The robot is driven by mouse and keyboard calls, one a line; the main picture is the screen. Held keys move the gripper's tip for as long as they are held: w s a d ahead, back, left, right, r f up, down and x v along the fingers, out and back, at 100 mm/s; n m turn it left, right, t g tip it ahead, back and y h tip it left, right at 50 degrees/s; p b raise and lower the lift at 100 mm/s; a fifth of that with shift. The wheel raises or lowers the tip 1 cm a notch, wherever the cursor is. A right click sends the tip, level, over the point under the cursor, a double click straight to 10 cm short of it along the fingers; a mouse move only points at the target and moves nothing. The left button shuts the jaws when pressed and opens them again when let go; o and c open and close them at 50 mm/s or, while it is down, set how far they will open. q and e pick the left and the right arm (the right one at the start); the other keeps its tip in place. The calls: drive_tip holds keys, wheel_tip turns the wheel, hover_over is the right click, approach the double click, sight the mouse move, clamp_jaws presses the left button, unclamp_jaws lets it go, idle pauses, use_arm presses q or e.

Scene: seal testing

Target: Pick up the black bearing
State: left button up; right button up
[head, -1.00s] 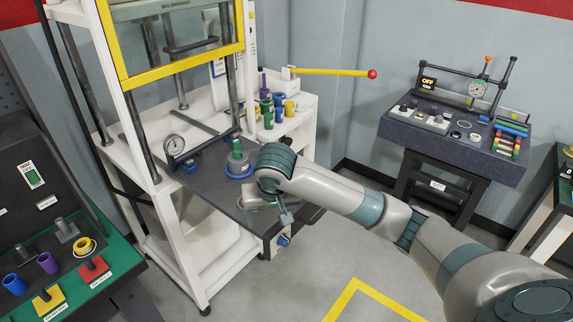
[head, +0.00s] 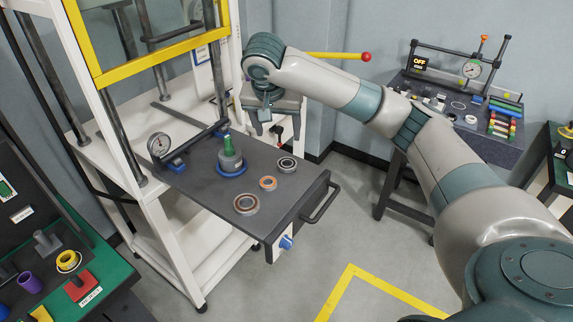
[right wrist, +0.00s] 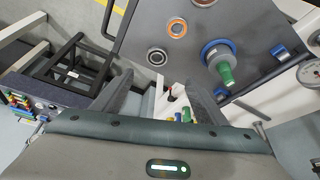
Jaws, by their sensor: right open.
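The black bearing (head: 287,165), a dark ring with a grey centre, lies flat on the dark pull-out tray (head: 200,178) near its far right edge. It also shows in the right wrist view (right wrist: 157,57), just beyond my fingertips. My right gripper (head: 277,127) is raised beyond the tray's far right side, above and apart from the bearing. Its two fingers are spread and empty in the right wrist view (right wrist: 160,82). My left gripper is not in view.
A small orange-ringed bearing (head: 267,183) and a larger brown-ringed one (head: 246,204) lie near the black one. A green-topped post on a blue ring (head: 230,155) stands beside them. The tray has a black handle (head: 320,200), and a yellow-framed press (head: 165,50) rises behind.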

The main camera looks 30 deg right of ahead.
drive_tip(key=p, duration=0.3)
approach(287, 166)
drive_tip(key=shift+w+a+f, duration=0.2)
drive_tip(key=shift+w+f, duration=0.05)
drive_tip(key=shift+f, duration=0.15)
drive_tip(key=shift+d+f+p, duration=0.4)
drive_tip(key=shift+f+p, duration=0.1)
drive_tip(key=shift+p, duration=0.1)
drive_tip(key=p+x, duration=0.1)
drive_tip(key=x, duration=0.2)
drive_tip(key=shift+d, duration=0.15)
drive_tip(key=shift+w+d+f, duration=0.1)
drive_tip(key=shift+w+f, duration=0.05)
drive_tip(key=shift+f, duration=0.35)
drive_tip(key=c, duration=1.3)
